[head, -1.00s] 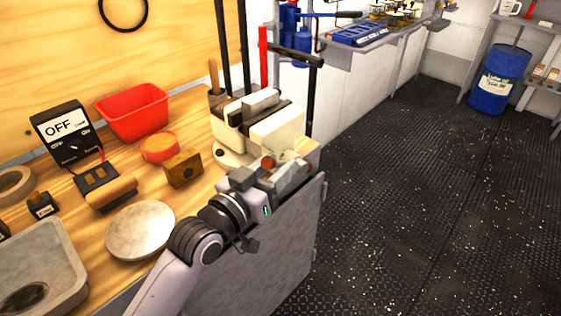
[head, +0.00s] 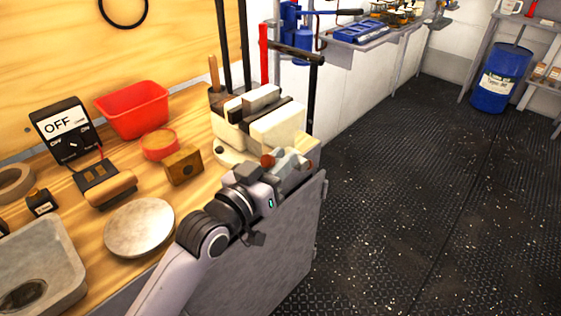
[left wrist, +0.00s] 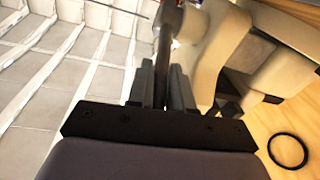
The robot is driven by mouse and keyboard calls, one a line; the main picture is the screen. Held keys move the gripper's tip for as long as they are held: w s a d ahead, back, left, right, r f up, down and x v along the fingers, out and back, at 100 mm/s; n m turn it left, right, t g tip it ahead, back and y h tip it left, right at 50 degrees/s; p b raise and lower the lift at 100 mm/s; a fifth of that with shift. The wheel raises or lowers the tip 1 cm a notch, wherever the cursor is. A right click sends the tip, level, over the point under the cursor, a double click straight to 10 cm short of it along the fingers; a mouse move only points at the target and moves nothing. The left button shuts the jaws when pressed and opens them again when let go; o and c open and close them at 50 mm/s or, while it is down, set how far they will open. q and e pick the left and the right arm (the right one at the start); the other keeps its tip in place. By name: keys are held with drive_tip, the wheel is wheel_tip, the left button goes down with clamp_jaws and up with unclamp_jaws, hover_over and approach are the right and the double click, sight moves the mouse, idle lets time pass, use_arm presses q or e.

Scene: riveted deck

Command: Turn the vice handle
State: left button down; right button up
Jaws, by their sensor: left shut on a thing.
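A cream vice (head: 277,130) with grey and dark jaws is mounted at the right end of the wooden bench. A reddish-brown knob (head: 267,161) shows at its front, beside my gripper. My left gripper (head: 289,164) is at the front of the vice, and its fingers partly hide the handle. In the left wrist view the dark bar of the vice handle (left wrist: 168,35) runs between the two grey fingers of my left gripper (left wrist: 156,85), which are shut on it. The cream vice body (left wrist: 213,50) is just to the right there. My right gripper is not in view.
On the bench (head: 197,118) stand a red bin (head: 132,110), an OFF switch box (head: 62,130), a wooden block (head: 184,167) and a round grey disc (head: 139,227). Dark posts (head: 313,95) rise behind the vice. The dark floor (head: 430,210) to the right is clear.

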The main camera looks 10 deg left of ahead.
use_arm(q)
drive_tip(key=shift+s+a+f+n+t+h+b, duration=0.3)
drive_tip(key=shift+f+t+b, duration=0.6)
drive_tip(key=shift+b, duration=1.45)
drive_tip(key=shift+s+f+n+t+h+b, duration=0.1)
drive_tip(key=shift+f+t+h+b, duration=0.45)
drive_tip(key=shift+t+b, duration=1.25)
drive_tip(key=shift+s+a+f+n+t+h+b, duration=0.3)
drive_tip(key=shift+f+b, duration=0.5)
drive_tip(key=shift+b, duration=2.15)
drive_tip(key=shift+w+d, duration=0.1)
drive_tip(key=shift+d, duration=0.05)
drive_tip(key=c, duration=1.1)
unclamp_jaws()
drive_tip(key=v, duration=0.7)
